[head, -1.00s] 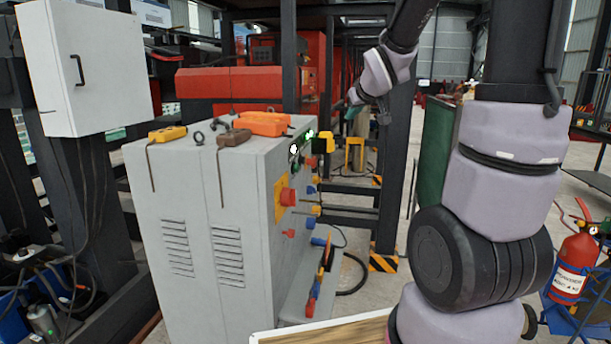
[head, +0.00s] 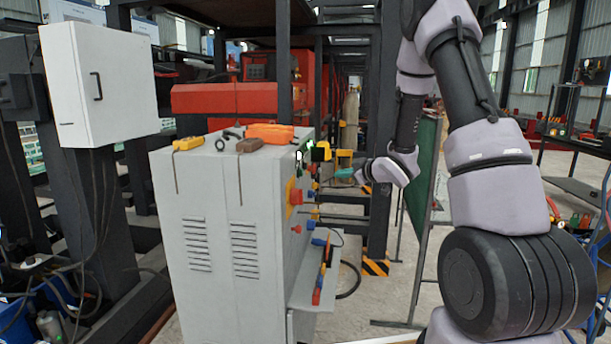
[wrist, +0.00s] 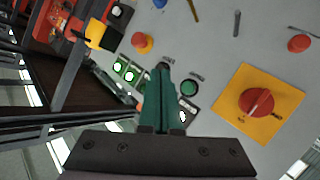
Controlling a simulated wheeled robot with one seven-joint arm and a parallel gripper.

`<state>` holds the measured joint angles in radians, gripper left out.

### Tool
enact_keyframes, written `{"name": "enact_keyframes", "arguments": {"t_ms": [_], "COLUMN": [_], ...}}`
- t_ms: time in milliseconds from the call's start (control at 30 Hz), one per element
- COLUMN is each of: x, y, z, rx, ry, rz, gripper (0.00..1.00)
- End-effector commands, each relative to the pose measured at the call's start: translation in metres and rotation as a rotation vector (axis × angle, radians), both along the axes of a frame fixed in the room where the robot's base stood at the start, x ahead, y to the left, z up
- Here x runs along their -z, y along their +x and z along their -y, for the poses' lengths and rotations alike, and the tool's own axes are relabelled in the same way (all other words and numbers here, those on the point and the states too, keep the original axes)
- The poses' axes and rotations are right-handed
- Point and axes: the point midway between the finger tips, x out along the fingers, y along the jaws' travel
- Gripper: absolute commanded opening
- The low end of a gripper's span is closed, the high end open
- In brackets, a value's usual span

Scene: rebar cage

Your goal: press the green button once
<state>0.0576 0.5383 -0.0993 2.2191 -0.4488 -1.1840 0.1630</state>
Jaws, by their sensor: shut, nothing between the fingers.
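A round dark green button (wrist: 189,88) sits on the grey control panel (wrist: 222,62) in the wrist view, just right of my gripper's fingertips. My gripper (wrist: 163,70) has teal fingers, shut together and empty. The fingers hide part of the panel left of the button. Whether the tips touch the panel cannot be told. In the head view my gripper (head: 347,173) is to the right of the grey cabinet (head: 212,235), with its fingers pointing left toward the control side. That side is seen at a steep angle there, and I cannot single out the button.
Lit green-white squares (wrist: 124,70) are left of the fingers. A red rotary switch (wrist: 257,102) on a yellow plate is to the right. Red knobs surround the area. A shelf with tools (head: 318,285) juts from the cabinet's lower right.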

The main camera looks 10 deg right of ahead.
Motion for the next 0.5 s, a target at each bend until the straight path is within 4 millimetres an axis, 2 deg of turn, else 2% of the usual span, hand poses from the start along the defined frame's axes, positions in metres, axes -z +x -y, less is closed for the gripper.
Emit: {"name": "enact_keyframes", "arguments": {"t_ms": [267,500], "x": [-0.001,-0.001], "y": [0.001,0.008], "z": [-0.002,-0.025], "rx": [0.0,-0.002], "ry": [0.0,-0.002], "rz": [0.0,0.002], "gripper": [0.0,0.0]}}
